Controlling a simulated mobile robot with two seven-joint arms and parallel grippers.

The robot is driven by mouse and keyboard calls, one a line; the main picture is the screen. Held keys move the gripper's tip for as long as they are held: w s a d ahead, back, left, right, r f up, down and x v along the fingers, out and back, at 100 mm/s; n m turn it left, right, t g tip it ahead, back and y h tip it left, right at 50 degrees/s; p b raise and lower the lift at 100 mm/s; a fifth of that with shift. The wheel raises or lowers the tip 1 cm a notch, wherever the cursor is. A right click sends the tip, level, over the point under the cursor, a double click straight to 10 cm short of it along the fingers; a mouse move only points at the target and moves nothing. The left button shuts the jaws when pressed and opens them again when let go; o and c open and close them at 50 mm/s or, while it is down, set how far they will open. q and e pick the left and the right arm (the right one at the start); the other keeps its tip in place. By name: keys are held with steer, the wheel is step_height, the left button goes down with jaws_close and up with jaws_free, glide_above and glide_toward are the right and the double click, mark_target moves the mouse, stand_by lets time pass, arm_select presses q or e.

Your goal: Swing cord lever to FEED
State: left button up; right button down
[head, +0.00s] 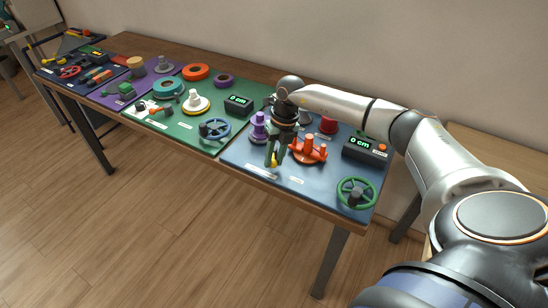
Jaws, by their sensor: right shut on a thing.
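My right gripper (273,158) reaches down over the blue panel (322,187) at the near right end of the table. Its fingers are shut on a small yellow piece (274,163), which looks like the handle of the cord lever. The gripper hides most of the lever, and the FEED label is too small to read. An orange-red part with upright posts (309,149) stands just right of the gripper. My left gripper is not in view.
A purple spool (259,126) stands left of the gripper. A black display box (366,149) reading 0 cm and a green handwheel (356,193) are to the right. A green panel (190,131) with a blue handwheel (214,128) adjoins on the left. The panel's front strip is mostly clear.

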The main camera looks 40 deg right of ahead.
steer(key=c, duration=0.6)
jaws_free()
steer(key=shift+c, duration=0.2)
steer(key=shift+r, duration=0.1)
step_height(320, 180, up, 12)
steer(key=d, duration=0.2)
steer(key=shift+s+d+b, duration=0.2)
steer(key=shift+s+b, duration=0.1)
